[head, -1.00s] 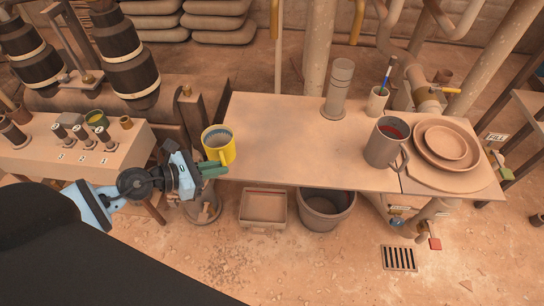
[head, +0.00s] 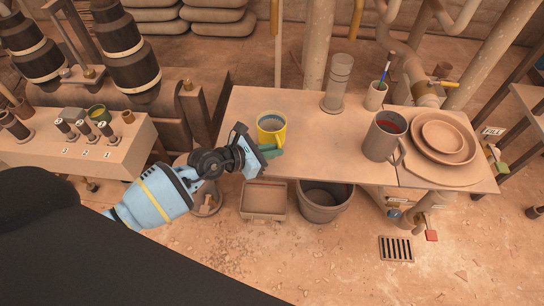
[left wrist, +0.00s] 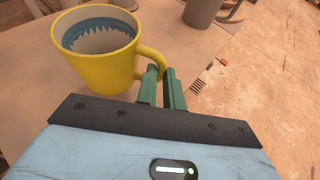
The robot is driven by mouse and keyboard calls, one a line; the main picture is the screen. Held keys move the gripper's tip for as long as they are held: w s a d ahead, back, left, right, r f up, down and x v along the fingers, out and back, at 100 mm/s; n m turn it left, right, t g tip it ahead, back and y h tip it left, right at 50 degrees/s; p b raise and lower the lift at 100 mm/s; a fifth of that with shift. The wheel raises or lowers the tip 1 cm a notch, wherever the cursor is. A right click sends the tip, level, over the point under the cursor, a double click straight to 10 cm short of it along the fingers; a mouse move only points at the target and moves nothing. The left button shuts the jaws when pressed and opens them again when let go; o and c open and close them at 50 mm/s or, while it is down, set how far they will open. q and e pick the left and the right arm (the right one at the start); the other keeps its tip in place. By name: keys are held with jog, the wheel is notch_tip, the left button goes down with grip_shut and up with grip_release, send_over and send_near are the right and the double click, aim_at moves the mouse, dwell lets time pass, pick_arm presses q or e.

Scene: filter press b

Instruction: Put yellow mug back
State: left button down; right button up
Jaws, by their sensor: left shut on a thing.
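The yellow mug (head: 270,128) is upright at the left part of the table in the head view, with a blue and white inside. I cannot tell whether it touches the tabletop. My left gripper (head: 270,151) comes in from the left, and its green fingers are at the mug's near side. In the left wrist view the mug (left wrist: 95,50) fills the upper left, and the gripper (left wrist: 160,86) is shut on its handle. My right gripper is not in view.
On the table (head: 318,145) stand a large grey-brown mug (head: 381,141), stacked round dishes (head: 443,139), a pen cup (head: 375,97) and a clear cylinder (head: 337,82). A bucket (head: 325,200) and a box (head: 264,202) are below the front edge. Table space between the mugs is clear.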

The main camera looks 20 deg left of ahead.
pick_arm(q)
notch_tip(320, 180, down, 3)
jog(key=shift+f+b, duration=0.2)
jog(key=shift+b, duration=0.7)
jog(key=shift+r, duration=0.1)
jog(key=shift+f, duration=0.2)
jog(key=c, duration=1.5)
grip_release()
jog(key=shift+r, duration=0.1)
jog(key=shift+s+a+r, duration=0.15)
jog(key=p+v, duration=0.2)
jog(key=v, duration=0.9)
jog(key=shift+s+a+r, duration=0.1)
jog(key=shift+s+a, duration=0.05)
jog(key=shift+s, duration=0.1)
